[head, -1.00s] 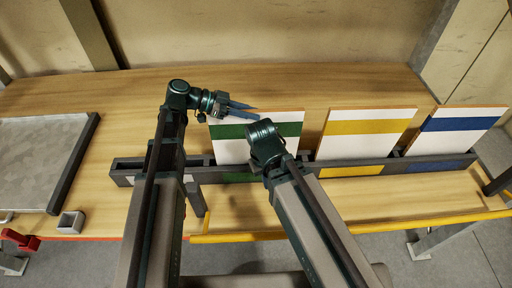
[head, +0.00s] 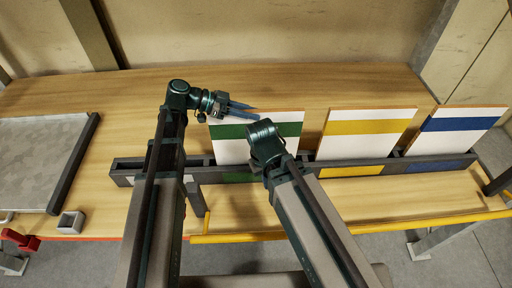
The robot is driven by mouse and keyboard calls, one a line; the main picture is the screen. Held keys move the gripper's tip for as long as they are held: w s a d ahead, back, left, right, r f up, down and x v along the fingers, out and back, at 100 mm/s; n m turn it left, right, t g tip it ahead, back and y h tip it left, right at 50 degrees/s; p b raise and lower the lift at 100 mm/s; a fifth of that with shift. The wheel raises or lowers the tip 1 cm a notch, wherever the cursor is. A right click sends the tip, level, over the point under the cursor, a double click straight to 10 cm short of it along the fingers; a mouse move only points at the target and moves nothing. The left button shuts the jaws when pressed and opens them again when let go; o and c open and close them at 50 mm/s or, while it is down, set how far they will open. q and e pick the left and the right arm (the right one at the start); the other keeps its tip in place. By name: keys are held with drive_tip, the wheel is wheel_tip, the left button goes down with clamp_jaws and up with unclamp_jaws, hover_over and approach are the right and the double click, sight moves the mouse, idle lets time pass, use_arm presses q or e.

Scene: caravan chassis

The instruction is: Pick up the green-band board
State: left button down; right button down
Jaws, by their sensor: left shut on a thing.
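The green-band board (head: 230,148) is white with a green stripe and stands upright in the dark slotted rack (head: 345,170), above a green patch on the rack's front. My left gripper (head: 238,108) is shut on the board's top edge near its left corner. My right arm's wrist (head: 266,145) is in front of the board's right part and hides some of it. The right gripper's fingers do not show.
A yellow-band board (head: 362,140) and a blue-band board (head: 450,138) stand in the rack to the right. A grey tray (head: 40,150) with a dark edge bar lies at left, with a small square cup (head: 71,223) near it. A yellow rail (head: 350,229) runs along the table's front.

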use_arm(q)
drive_tip(key=shift+r, duration=0.15)
idle(0.4)
wheel_tip(320, 180, up, 18)
drive_tip(key=p, duration=1.8)
drive_tip(key=shift+f, duration=0.2)
